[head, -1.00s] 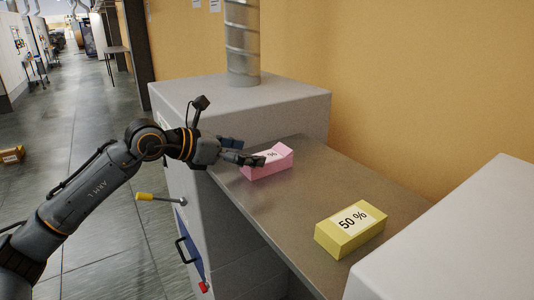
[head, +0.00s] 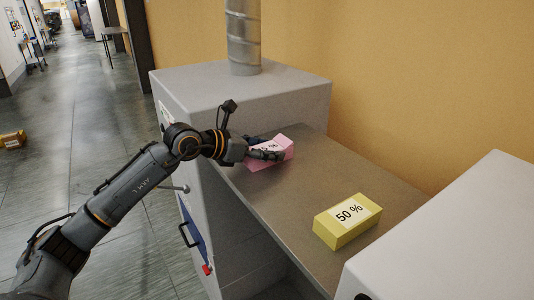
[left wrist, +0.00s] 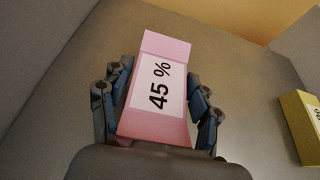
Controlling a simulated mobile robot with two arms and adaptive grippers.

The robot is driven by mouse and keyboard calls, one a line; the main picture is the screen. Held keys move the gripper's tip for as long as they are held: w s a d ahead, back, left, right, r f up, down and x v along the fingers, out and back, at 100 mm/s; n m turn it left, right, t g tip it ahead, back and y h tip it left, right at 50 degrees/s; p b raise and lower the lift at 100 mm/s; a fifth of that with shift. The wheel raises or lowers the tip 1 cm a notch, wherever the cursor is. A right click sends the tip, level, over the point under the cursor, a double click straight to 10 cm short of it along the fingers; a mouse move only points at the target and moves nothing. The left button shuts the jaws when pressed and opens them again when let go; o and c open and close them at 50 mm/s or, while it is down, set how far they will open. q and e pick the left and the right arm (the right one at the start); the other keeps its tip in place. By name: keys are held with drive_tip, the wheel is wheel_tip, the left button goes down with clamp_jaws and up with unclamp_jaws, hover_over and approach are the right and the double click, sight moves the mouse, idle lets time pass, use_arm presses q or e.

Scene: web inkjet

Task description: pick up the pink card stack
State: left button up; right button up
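The pink card stack (head: 284,143) with a white "45 %" label lies on the grey shelf (head: 300,190), near the tall grey cabinet block. It fills the middle of the left wrist view (left wrist: 160,90). My left gripper (head: 266,148) is low over it, with dark fingers on both sides of the stack. In the left wrist view narrow gaps seem to show between the fingers and the stack, so the gripper looks open around it. The stack's near end meets the gripper's palm edge in that view. My right gripper is not in view.
A yellow card stack (head: 347,220) labelled "50 %" lies farther right on the shelf. Grey blocks (head: 240,95) rise at the shelf's far and near ends (head: 450,240). An orange wall (head: 420,80) stands behind. The shelf between the stacks is clear.

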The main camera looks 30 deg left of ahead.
use_arm(q)
drive_tip(key=c, duration=0.7)
drive_tip(key=shift+r, duration=0.1)
